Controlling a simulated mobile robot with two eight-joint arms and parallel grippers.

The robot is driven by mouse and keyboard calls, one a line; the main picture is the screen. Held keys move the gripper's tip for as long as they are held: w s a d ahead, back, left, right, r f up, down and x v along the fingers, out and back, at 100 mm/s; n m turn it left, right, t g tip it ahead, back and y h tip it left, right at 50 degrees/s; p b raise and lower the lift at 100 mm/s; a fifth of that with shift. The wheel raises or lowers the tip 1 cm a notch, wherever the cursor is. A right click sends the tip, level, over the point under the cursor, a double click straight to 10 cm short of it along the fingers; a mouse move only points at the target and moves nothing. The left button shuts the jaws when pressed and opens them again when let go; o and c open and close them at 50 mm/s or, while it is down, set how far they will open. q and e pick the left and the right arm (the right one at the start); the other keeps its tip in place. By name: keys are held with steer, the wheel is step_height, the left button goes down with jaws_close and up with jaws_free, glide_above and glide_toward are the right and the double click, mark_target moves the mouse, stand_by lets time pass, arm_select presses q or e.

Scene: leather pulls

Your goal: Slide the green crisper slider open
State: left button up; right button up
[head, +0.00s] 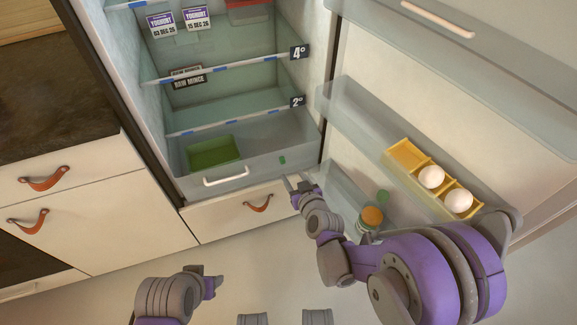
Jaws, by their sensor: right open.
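The small green crisper slider (282,160) sits on the front of the clear crisper drawer (262,167), near its right end. The drawer also has a white handle (226,177) and a green container (213,152) inside. My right gripper (295,182) is open and empty, just below and right of the slider, apart from it in the picture. My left gripper (215,282) is low in the view over the floor, away from the fridge; its finger gap does not show clearly.
The open fridge door on the right has a shelf with a yellow egg holder (405,156) and white eggs. A jar with an orange lid (371,217) stands in the lower door bin beside my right arm. Cabinets with leather pulls (46,178) are left.

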mark_target(283, 161)
steer(key=b+x, duration=0.1)
steer(key=x, duration=0.8)
steer(key=shift+f, duration=0.1)
steer(key=shift+c, duration=0.3)
jaws_close()
stand_by(0.8)
